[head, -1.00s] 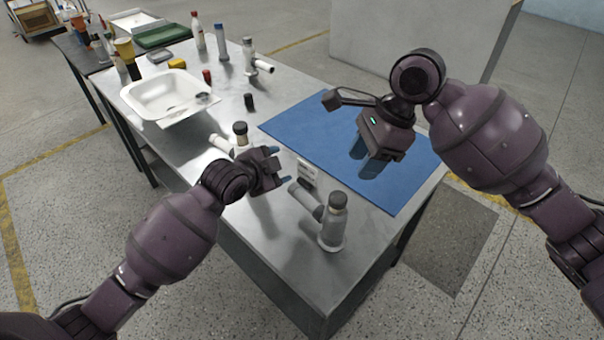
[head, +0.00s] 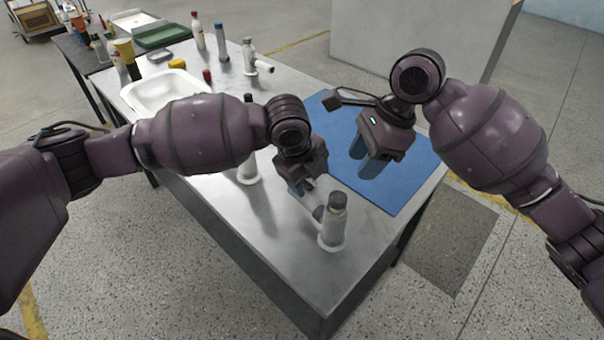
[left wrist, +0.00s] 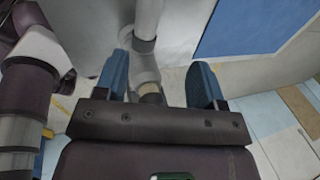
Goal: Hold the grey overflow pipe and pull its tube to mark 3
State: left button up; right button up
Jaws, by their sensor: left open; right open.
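The grey overflow pipe (head: 332,232) stands upright near the front corner of the steel table, with a dark cap and a side branch pointing left. My left gripper (head: 301,189) is open above and beside that branch, partly hiding it. In the left wrist view, a pale pipe with a grey collar (left wrist: 146,46) shows between and beyond the blue fingers of my left gripper (left wrist: 160,82); I cannot tell whether they touch it. No mark is readable. My right gripper (head: 365,160) is open and empty above the blue mat.
The blue mat (head: 415,165) covers the table's right part. A white pipe (head: 248,170) is partly hidden behind my left arm. Another pipe (head: 250,55), a white basin (head: 150,88) and bottles stand farther back. Bare steel (head: 285,245) lies left of the grey pipe.

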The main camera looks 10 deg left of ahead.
aim_at(308, 199)
pick_arm(q)
jog(key=shift+m+y, duration=0.3)
jog(key=shift+y, duration=0.2)
jog(key=x, duration=0.7)
jog(key=a+x, duration=0.1)
jog(key=x, duration=0.2)
jog(key=shift+s+f, duration=0.2)
jog(key=shift+f, duration=0.05)
jog(key=shift+c, duration=0.4)
